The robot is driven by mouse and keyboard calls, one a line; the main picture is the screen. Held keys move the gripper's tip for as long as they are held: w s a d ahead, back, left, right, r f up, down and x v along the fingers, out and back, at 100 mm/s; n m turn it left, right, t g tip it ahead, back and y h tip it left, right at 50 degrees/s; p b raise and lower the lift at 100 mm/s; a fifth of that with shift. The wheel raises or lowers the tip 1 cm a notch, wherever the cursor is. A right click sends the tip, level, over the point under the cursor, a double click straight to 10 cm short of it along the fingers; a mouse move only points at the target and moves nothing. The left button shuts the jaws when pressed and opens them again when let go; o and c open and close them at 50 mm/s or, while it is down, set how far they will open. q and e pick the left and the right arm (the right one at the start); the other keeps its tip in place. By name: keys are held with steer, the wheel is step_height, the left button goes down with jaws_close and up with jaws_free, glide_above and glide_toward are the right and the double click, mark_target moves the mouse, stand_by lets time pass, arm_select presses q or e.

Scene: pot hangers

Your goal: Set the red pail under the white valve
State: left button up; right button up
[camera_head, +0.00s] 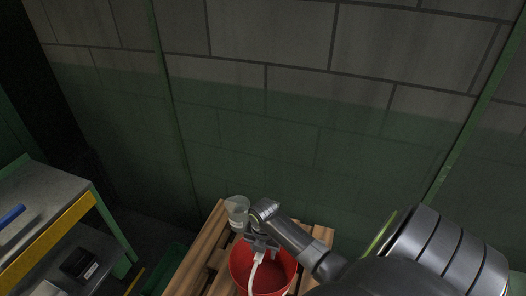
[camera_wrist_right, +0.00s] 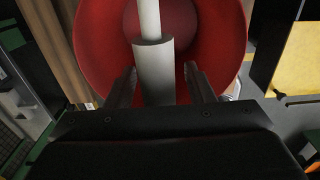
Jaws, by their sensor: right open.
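The red pail (camera_head: 281,273) stands upright on the wooden slats at the bottom of the head view. In the right wrist view the pail (camera_wrist_right: 105,38) fills the upper middle, its opening facing the camera. A white rod with a thicker white sleeve (camera_wrist_right: 153,70) crosses the pail; it looks like the pail's handle with its grip. My right gripper (camera_head: 262,242) is at the pail's rim. It is open, with the white sleeve between its fingers; I cannot tell whether they touch it. No white valve shows. My left gripper is not in view.
A clear container (camera_head: 237,211) stands beside the pail on the slatted wooden platform (camera_head: 196,262). A grey shelf unit with a yellow edge (camera_head: 45,240) is at the left, holding a blue item (camera_head: 11,216) and a black box (camera_head: 79,263). A block wall rises behind.

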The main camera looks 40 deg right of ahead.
steer(key=shift+c, duration=0.5)
jaws_close()
